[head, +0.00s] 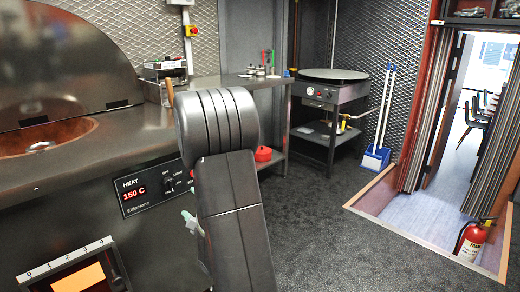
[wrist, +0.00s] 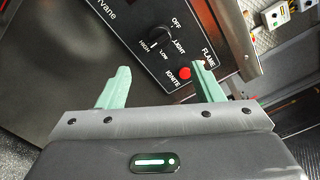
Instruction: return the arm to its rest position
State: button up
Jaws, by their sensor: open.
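My arm (head: 228,195) rises in the middle foreground of the head view, bent at a thick dark grey joint. My gripper (wrist: 164,70) shows in the wrist view with two pale green fingers spread wide apart. It is empty, and the fingers are in front of a dark control panel (wrist: 165,45) with a knob and a red ignite button. In the head view only a bit of pale green shows at the left edge of my arm, beside the tandoor counter's front; the rest of the gripper is hidden behind the arm.
The steel tandoor counter (head: 60,180) fills the left, with a heat display reading 150 C. A round griddle (head: 333,75) on a stand is at the back. A blue dustpan (head: 376,158) and a red fire extinguisher (head: 472,240) stand to the right. The dark floor (head: 330,220) between is clear.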

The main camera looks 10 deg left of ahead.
aim_at(171, 187)
jog(key=b+x, duration=0.1)
jog(key=x, duration=1.2)
jog(key=shift+w+a, duration=0.1)
jog(key=shift+a, duration=0.05)
